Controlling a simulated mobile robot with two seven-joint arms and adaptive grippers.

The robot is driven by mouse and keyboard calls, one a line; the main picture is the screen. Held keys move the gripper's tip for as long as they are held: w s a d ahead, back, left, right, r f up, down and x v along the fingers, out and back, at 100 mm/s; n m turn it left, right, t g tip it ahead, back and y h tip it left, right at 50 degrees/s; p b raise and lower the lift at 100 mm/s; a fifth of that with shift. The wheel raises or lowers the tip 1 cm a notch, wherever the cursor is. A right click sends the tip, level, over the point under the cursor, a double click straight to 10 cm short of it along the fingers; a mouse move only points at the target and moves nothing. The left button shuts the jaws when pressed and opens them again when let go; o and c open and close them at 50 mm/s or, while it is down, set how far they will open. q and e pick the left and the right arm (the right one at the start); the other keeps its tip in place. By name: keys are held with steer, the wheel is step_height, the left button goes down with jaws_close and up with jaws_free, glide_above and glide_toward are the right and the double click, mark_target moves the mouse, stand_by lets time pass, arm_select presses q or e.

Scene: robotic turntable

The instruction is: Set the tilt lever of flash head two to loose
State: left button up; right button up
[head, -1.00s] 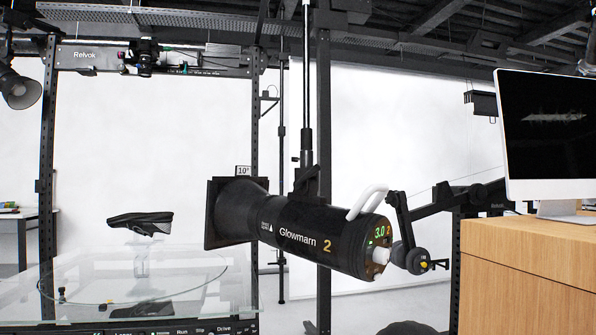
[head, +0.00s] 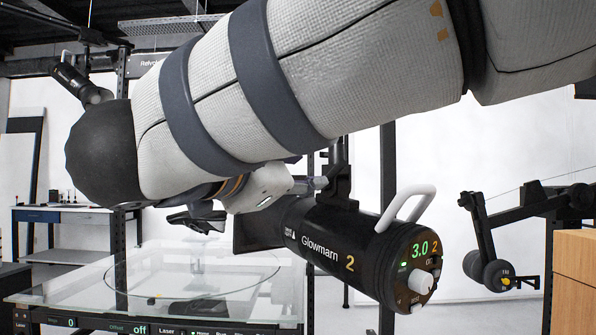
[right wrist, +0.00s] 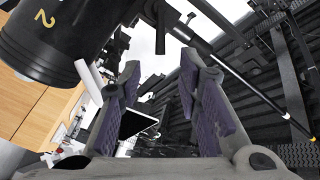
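Flash head two (head: 345,250), a black cylinder marked "Glowmarn 2", hangs from a black tilt bracket (head: 341,185). Its rear panel reads 3.0. My right gripper (head: 316,184) points right, close to the bracket, partly hidden behind my own arm. In the right wrist view its purple-padded fingers (right wrist: 158,70) are apart, with nothing held between them. My left gripper is out of view.
My right arm covers the upper middle of the head view. A black boom arm (head: 530,197) and wooden cabinet (head: 577,275) are at the right. The white handle (head: 409,201) sticks up from the flash head.

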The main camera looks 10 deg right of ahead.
mark_target(337, 168)
steer(key=x, duration=1.1)
steer(key=shift+d, duration=0.2)
jaws_close()
